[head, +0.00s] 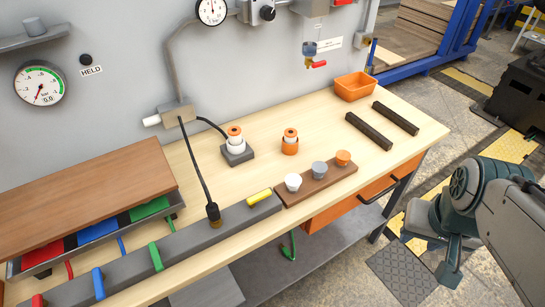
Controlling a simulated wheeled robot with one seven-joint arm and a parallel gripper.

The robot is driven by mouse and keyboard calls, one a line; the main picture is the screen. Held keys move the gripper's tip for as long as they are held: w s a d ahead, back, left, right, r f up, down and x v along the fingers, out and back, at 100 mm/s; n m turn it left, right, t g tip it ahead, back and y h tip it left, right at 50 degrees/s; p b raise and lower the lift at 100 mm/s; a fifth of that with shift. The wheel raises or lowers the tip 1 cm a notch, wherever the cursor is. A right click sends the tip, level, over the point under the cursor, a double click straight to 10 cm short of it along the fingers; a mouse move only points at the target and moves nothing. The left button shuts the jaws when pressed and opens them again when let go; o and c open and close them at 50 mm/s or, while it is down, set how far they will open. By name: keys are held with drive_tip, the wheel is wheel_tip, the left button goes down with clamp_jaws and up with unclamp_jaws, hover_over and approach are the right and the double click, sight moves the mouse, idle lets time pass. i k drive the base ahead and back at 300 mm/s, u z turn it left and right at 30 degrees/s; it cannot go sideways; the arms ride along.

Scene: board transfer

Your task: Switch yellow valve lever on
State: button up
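The yellow valve lever (259,197) is on the right end of a long grey bar (185,245) at the front of the workbench. It lies roughly along the bar. The green lever (156,257), blue lever (98,283) and red lever (38,300) on the same bar stand across it. My gripper (449,272) hangs at the lower right, beyond the bench's right end and well apart from the yellow lever. Its fingers are too small and turned away to tell open from shut. I see nothing clearly held in it.
A black hose (195,165) meets the bar left of the yellow lever. A brown board (316,183) with several knobs sits to its right. A wooden board (80,200) covers trays at left. An orange bin (355,86) and two dark bars (370,132) lie farther back.

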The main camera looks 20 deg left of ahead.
sight(251, 201)
drive_tip(key=k, duration=0.4)
drive_tip(key=u, duration=1.3)
drive_tip(key=i, duration=0.6)
drive_tip(key=u, duration=0.35)
